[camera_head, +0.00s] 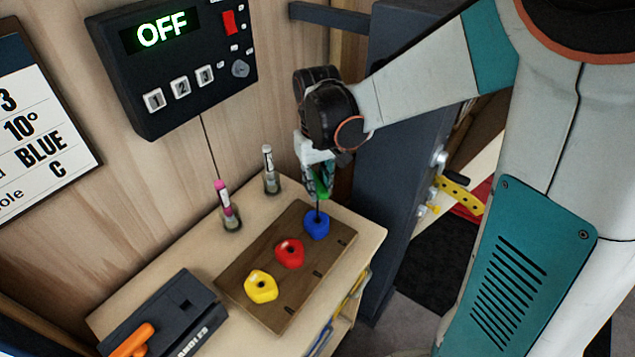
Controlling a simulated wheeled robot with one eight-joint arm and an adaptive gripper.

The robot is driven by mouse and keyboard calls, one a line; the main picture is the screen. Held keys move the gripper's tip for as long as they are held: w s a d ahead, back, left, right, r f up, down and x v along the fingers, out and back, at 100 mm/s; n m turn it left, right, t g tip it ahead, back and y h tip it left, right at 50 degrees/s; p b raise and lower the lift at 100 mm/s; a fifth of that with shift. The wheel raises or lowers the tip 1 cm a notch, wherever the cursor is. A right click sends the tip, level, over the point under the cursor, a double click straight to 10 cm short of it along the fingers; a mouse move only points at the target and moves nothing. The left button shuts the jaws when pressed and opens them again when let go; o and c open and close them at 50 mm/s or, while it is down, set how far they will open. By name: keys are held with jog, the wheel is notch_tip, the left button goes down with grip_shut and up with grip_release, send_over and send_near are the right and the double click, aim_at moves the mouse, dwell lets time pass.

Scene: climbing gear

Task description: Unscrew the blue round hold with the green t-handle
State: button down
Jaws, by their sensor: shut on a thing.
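The blue round hold (317,226) sits at the upper right end of a brown wooden board (268,244) on the small table. The green t-handle (322,190) stands above it, and its thin dark shaft reaches down to the middle of the blue hold. I cannot tell how deep the tip sits. My gripper (318,180) points down and is shut on the green handle, directly above the blue hold. The fingers hide part of the handle.
A red hold (290,253) and a yellow hold (261,286) sit on the same board. A dark case (165,318) with an orange handle (132,341) lies front left. A control box (172,62) reading OFF hangs above.

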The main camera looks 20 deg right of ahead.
jog(key=shift+f, duration=0.15)
jog(key=shift+f+b, duration=0.45)
jog(key=shift+f, duration=0.45)
jog(key=n, duration=0.4)
jog(key=shift+b, duration=0.3)
jog(key=n, duration=0.5)
jog(key=shift+n, duration=0.9)
